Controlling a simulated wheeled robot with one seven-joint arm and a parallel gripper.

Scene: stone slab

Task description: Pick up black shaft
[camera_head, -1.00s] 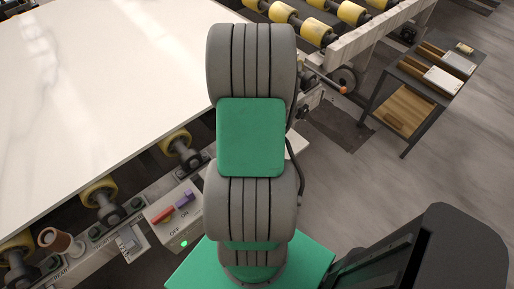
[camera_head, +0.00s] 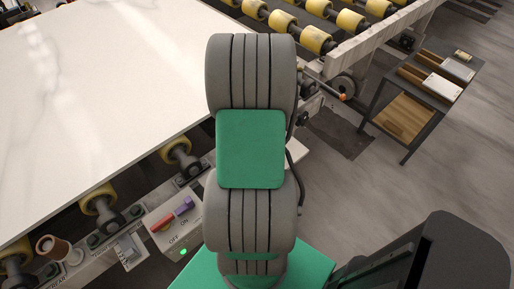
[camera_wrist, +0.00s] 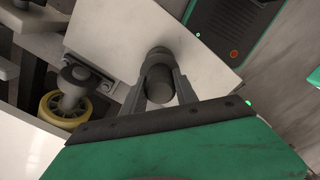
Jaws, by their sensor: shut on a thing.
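The black shaft (camera_wrist: 160,88) shows in the wrist view as a short dark grey cylinder, end towards the camera. My gripper (camera_wrist: 158,76) has its two grey fingers closed on either side of it. Behind the shaft is a pale flat plate (camera_wrist: 105,35). I cannot tell whether the shaft still touches this plate. In the head view my own arm hides the gripper and the shaft.
A large white slab (camera_head: 90,90) lies at the left on yellow rollers (camera_head: 176,152). A switch box (camera_head: 172,226) with red and purple switches is at the slab's near edge. A dark cart (camera_head: 410,112) stands at the right, with open grey floor nearby.

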